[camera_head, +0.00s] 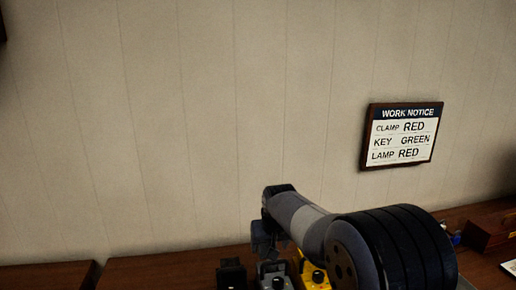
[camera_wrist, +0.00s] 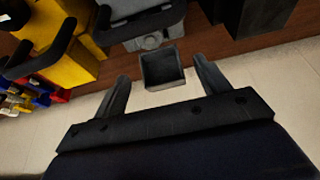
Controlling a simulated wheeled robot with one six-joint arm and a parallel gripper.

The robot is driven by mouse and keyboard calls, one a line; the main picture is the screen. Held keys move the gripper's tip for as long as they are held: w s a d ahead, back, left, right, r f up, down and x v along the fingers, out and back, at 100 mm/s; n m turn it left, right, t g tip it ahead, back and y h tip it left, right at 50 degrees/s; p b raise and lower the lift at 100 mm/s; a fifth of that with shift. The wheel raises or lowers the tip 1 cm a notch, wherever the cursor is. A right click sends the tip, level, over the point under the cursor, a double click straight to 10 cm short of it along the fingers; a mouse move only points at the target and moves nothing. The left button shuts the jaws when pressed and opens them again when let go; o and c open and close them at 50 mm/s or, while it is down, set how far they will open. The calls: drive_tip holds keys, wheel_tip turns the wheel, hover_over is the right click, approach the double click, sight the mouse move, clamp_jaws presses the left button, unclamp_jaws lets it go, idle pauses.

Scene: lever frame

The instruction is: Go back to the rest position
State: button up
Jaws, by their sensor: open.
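My gripper (camera_wrist: 162,80) is open in the wrist view, with one finger on each side of a dark square-ended part (camera_wrist: 162,70). I cannot tell whether the fingers touch it. That part is in front of a grey unit (camera_wrist: 150,40). A yellow unit (camera_wrist: 75,62) is to its left and a black unit (camera_wrist: 255,15) to its right. In the head view the black unit (camera_head: 231,274), grey unit (camera_head: 272,268) and yellow unit (camera_head: 315,277) stand in a row at the bottom edge. My arm crosses above them, and its gripper end (camera_head: 264,236) is small and dark there.
A work notice (camera_head: 402,135) on the panelled wall reads clamp red, key green, lamp red. A brown wooden surface (camera_head: 165,268) runs along the wall. A wooden box (camera_head: 490,232) is at the right. Several small coloured items (camera_wrist: 25,97) are at the wrist view's left.

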drive_tip(key=v, duration=0.9)
